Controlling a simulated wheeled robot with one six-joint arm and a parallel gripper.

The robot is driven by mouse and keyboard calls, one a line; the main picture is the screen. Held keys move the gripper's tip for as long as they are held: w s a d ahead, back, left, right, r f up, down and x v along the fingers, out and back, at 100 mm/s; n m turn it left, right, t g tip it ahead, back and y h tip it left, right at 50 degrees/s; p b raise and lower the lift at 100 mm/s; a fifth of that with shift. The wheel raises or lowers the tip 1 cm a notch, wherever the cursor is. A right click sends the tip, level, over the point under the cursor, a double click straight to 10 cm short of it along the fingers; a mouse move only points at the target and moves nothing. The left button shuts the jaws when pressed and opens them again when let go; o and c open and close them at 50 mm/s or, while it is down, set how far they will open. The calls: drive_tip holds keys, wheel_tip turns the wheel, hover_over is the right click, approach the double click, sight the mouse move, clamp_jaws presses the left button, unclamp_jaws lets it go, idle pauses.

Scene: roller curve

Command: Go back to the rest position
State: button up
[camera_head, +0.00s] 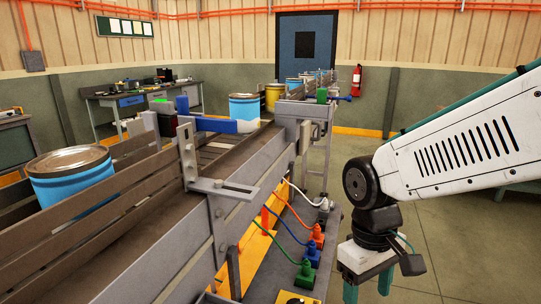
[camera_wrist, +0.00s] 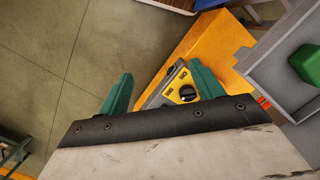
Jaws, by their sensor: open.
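My gripper (camera_head: 368,284) hangs from my white arm at the lower right of the head view, pointing down, to the right of the conveyor (camera_head: 115,262). Its lower end is cut off by the frame edge. In the wrist view my gripper (camera_wrist: 163,85) shows two green fingers spread apart with nothing held between them. A grey and yellow box with a black knob (camera_wrist: 187,93) shows beyond the fingers, partly covered by the right one. I cannot tell its exact distance from them.
On the conveyor stand a large blue can (camera_head: 70,185), another blue can (camera_head: 245,107) and a yellow can (camera_head: 275,95). A blue bar (camera_head: 220,125) lies across it. Green (camera_head: 305,274), blue and orange plugs line its side. Open floor (camera_head: 450,250) lies to the right.

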drive_tip(key=s+d+r+m+t, duration=0.3)
drive_tip(key=s+d+r+m, duration=0.2)
drive_tip(key=s+d+r, duration=0.3)
drive_tip(key=shift+s+d+r+m+y, duration=0.15)
drive_tip(key=shift+s+d+m+y, duration=0.15)
drive_tip(key=shift+s+d, duration=0.45)
